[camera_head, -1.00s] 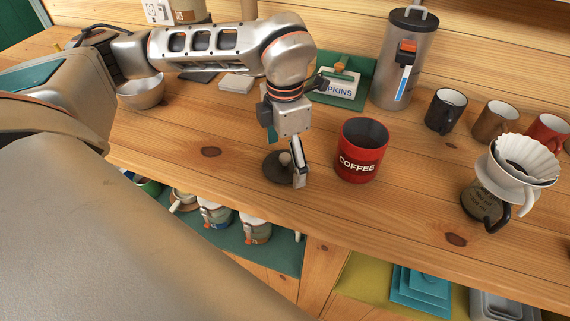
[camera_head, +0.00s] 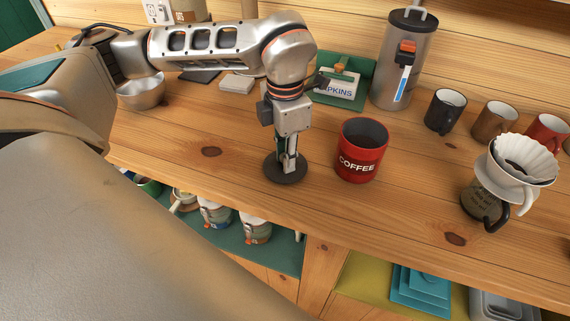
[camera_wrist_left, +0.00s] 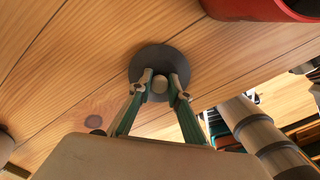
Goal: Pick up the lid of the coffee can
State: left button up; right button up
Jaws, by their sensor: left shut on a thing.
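The lid (camera_head: 285,174) is a dark round disc with a pale knob. It lies on the wooden counter, left of the red coffee can (camera_head: 361,150). The can stands upright and its top is uncovered. My left gripper (camera_head: 288,168) points down over the lid. In the left wrist view the fingers of my left gripper (camera_wrist_left: 160,88) are on both sides of the pale knob (camera_wrist_left: 160,85), shut on it, with the lid's disc (camera_wrist_left: 160,58) around it. The can's edge (camera_wrist_left: 262,8) shows at the top right there. My right gripper is not in view.
Mugs (camera_head: 446,110) and a pour-over dripper (camera_head: 515,165) stand to the right. A steel dispenser (camera_head: 403,60) and a napkin holder (camera_head: 342,85) are behind. A metal bowl (camera_head: 141,92) is at the left. The counter's front edge is just before the lid.

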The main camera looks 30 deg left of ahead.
pick_arm(q)
jog(key=shift+s+f, duration=0.25)
jog(key=shift+f, duration=0.05)
